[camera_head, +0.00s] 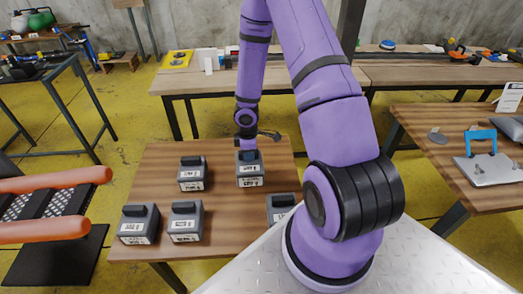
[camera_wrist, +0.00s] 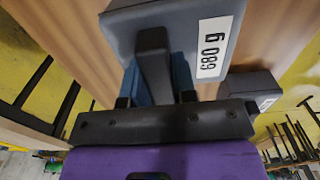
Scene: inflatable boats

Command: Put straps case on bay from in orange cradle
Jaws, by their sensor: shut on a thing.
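My gripper (camera_head: 248,155) reaches down over the wooden table (camera_head: 233,232). Its blue fingers are shut on the black handle of a grey case (camera_head: 250,182). In the wrist view my gripper (camera_wrist: 157,85) pinches the handle, and the case (camera_wrist: 125,32) shows a white label reading 680 g. I cannot tell whether it rests on the table or hangs just above it. The other labels are too small to read, so I cannot tell which case holds straps. Orange tubes (camera_head: 50,181) with a black perforated panel between them lie at the left, possibly the orange cradle.
Similar grey cases stand on the same table: one to the left (camera_head: 192,176), two at the front (camera_head: 139,227) (camera_head: 185,224), and one at the right (camera_head: 281,209), partly hidden by my arm. A right-hand table (camera_head: 430,185) carries a blue-handled metal plate (camera_head: 488,170).

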